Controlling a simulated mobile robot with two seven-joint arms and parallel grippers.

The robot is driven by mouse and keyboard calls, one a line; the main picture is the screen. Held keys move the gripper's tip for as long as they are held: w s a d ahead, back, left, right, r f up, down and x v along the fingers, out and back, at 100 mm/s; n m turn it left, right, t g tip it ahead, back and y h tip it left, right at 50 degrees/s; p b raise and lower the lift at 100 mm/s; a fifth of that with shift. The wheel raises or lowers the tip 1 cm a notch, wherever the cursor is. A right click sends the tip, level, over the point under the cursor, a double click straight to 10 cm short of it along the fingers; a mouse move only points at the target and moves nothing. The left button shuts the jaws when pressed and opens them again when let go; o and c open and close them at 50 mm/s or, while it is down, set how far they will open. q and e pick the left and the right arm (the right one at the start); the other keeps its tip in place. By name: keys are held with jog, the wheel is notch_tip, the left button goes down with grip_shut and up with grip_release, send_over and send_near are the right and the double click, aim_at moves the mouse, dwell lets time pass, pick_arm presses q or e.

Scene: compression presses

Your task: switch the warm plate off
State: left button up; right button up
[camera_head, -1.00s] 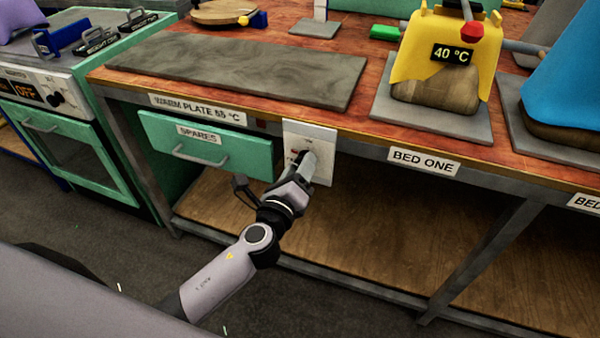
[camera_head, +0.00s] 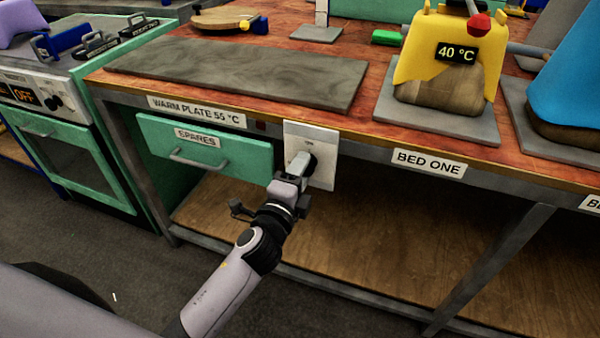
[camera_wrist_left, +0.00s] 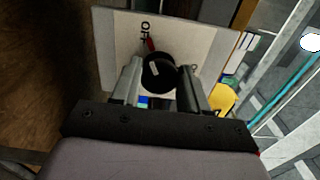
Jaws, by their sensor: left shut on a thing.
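The warm plate (camera_head: 240,72) is a flat grey slab on the bench, above a label (camera_head: 197,111) reading "WARM PLATE 55 °C". Below the bench edge is a pale switch panel (camera_head: 325,145) with a round black knob (camera_head: 310,162). My left gripper (camera_head: 301,162) reaches the panel from below and is shut on the knob. In the left wrist view the knob (camera_wrist_left: 160,74) sits between the two fingers (camera_wrist_left: 161,85). The word "OFF" and a red mark show on the panel (camera_wrist_left: 120,35) beside the knob. My right gripper is out of view.
A green "SPARES" drawer (camera_head: 205,148) is left of the panel. An open wooden shelf (camera_head: 400,270) lies below. On the bench, a yellow cover (camera_head: 425,45) with a 40 °C display stands right of the plate. A green oven (camera_head: 75,160) stands at far left.

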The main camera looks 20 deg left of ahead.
pick_arm(q)
jog(key=shift+f, duration=0.1)
dwell(0.5)
jog(key=o, duration=0.9)
jog(key=shift+o, duration=0.6)
jog(key=shift+s, duration=0.1)
jog(key=s, duration=0.7)
jog(key=shift+a, duration=0.1)
